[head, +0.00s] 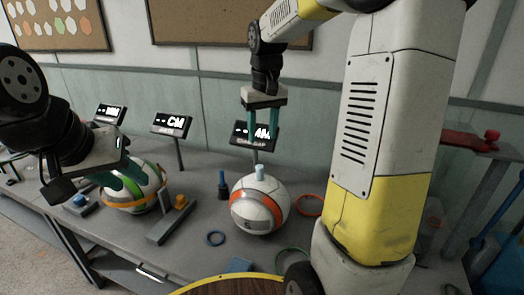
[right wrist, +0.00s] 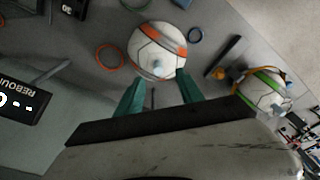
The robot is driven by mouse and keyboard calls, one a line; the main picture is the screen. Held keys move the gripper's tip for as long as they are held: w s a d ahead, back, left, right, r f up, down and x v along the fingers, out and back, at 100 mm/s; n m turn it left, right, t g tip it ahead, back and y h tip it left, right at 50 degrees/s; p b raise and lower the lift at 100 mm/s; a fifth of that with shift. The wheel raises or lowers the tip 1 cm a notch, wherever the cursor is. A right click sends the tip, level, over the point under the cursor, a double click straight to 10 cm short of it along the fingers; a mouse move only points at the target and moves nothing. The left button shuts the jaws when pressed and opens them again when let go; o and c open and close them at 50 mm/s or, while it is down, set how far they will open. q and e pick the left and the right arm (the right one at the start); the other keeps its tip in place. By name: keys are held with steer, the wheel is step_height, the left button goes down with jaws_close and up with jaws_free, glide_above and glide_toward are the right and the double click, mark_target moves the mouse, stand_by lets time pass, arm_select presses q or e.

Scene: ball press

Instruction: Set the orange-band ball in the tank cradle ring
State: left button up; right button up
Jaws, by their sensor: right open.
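The orange-band ball (head: 259,208), white with an orange stripe and a pale blue knob on top, sits on the grey table. It also shows in the right wrist view (right wrist: 150,47). My right gripper (head: 263,143) is open and empty, pointing down above the ball; its teal fingers stand apart near the ball in the right wrist view (right wrist: 155,88). My left gripper (head: 125,183) is at the left, beside a white ball with a green band (head: 148,192); whether it grips that ball is unclear. I cannot tell which thing is the tank cradle ring.
An orange ring (head: 309,205) lies right of the orange-band ball, a blue ring (head: 216,239) left of it, and a green ring (head: 292,258) in front. Small display signs (head: 172,125) line the back.

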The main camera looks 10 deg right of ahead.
steer(key=s+r+t+y, duration=0.1)
steer(key=s+t, duration=0.1)
steer(key=s, duration=0.7)
steer(key=s+a+r+m+t+y, duration=0.1)
steer(key=s+r+t, duration=0.1)
steer(key=s, duration=0.8)
steer(key=shift+s+a+r+t, duration=0.15)
steer(key=shift+a+r+t, duration=0.1)
steer(key=shift+t, duration=0.15)
steer(key=shift+o, duration=0.5)
steer(key=shift+s, duration=0.2)
steer(key=n+g+h, duration=0.1)
steer(key=g+h, duration=0.1)
steer(key=g, duration=0.4)
glide_above(260, 166)
step_height(260, 166, down, 11)
steer(key=shift+r, duration=0.1)
steer(key=shift+w+f, duration=0.2)
steer(key=shift+f, duration=0.5)
step_height(260, 166, down, 7)
steer(key=shift+s+f, duration=0.1)
